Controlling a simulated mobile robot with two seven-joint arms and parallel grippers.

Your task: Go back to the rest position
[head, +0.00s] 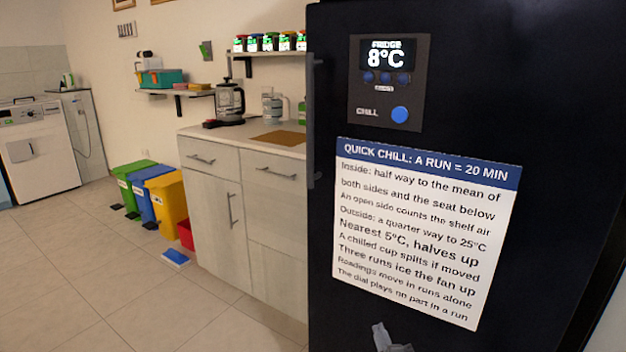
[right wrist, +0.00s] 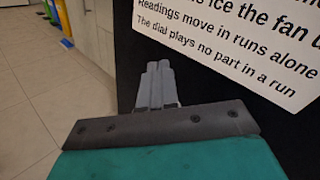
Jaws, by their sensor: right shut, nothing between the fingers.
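My right gripper (head: 381,334) shows at the bottom edge of the head view, in front of the lower part of the dark fridge door (head: 560,170). It also shows in the right wrist view (right wrist: 158,68), with its two fingers together and nothing between them. The printed notice on the fridge is above it. I cannot tell how far the fingers are from the door. My left gripper is in neither view.
The fridge has a control panel (head: 388,82) reading 8°C, a notice (head: 425,230) and a handle (head: 312,120). Bins (head: 166,202) and a washing machine (head: 40,150) stand further back. Tiled floor (head: 90,270) is clear at left.

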